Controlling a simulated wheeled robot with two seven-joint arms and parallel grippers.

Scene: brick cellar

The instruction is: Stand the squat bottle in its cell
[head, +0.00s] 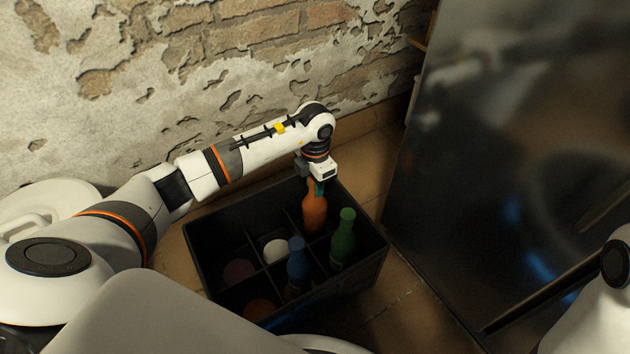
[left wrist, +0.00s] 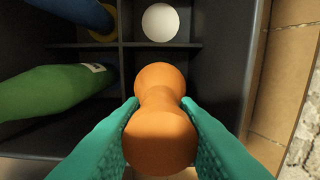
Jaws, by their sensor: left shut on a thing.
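An orange bottle (head: 314,210) is in the far right part of the dark divided crate (head: 215,245). My left gripper (head: 318,187) reaches down from above and is shut on its upper part. In the left wrist view the green fingers (left wrist: 160,140) press on both sides of the orange bottle (left wrist: 160,80), which is inside a cell. Whether its base touches the crate floor is hidden. I take this held bottle for the squat one. My right gripper is not in view.
A green bottle (head: 343,240) and a blue bottle (head: 297,262) stand in nearby cells. A white round thing (head: 275,250) sits in another cell. A brick wall (head: 220,70) rises behind the crate, and a dark glossy panel (head: 520,150) stands to the right.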

